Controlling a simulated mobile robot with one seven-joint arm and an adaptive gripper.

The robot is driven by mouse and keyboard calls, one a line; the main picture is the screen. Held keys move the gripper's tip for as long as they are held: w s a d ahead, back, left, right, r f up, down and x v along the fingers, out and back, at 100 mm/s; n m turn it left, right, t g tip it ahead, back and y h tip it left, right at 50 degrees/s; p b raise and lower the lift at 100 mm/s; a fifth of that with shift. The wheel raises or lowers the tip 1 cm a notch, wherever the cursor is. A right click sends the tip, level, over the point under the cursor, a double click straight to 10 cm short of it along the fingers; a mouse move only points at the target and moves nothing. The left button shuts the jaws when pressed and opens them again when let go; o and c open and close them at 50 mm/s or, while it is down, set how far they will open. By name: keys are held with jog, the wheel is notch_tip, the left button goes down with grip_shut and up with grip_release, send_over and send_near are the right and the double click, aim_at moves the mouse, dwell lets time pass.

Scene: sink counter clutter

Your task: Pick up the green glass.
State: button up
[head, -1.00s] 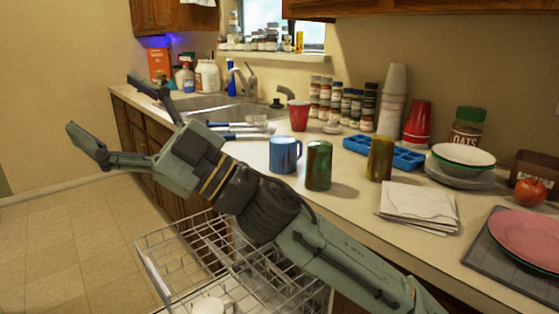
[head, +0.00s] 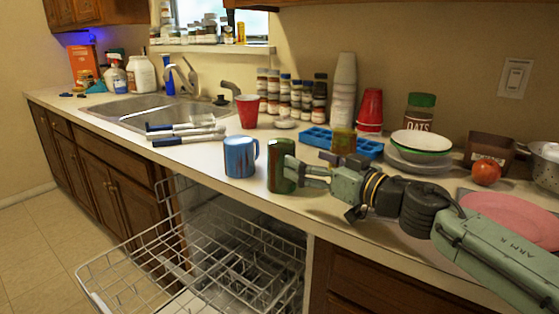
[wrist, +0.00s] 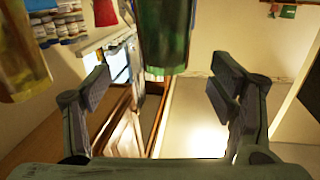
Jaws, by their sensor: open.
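The green glass (head: 278,168) stands upright near the counter's front edge, just right of the blue mug (head: 239,157). My gripper (head: 296,171) is open at the glass's right side, pointing left, its near finger overlapping the glass's edge in the head view. In the wrist view the green glass (wrist: 165,35) shows at top centre, in line with the gap between my open fingers (wrist: 160,82). Nothing is held. I cannot tell whether a finger touches the glass. My gripper hides part of its right side.
An amber glass (head: 343,142) stands behind my gripper, close to a blue tray (head: 318,138); it also shows at left in the wrist view (wrist: 18,55). A red cup (head: 247,111) stands behind the mug. An open dishwasher rack (head: 190,262) lies below the counter.

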aim_at(280, 150)
jog(key=p+x, duration=0.1)
jog(key=x, duration=0.8)
jog(key=shift+s+a+p, duration=0.15)
jog(key=shift+s+p, duration=0.05)
jog(key=shift+p, duration=0.1)
jog(key=shift+c, duration=0.2)
jog(key=c, duration=1.4)
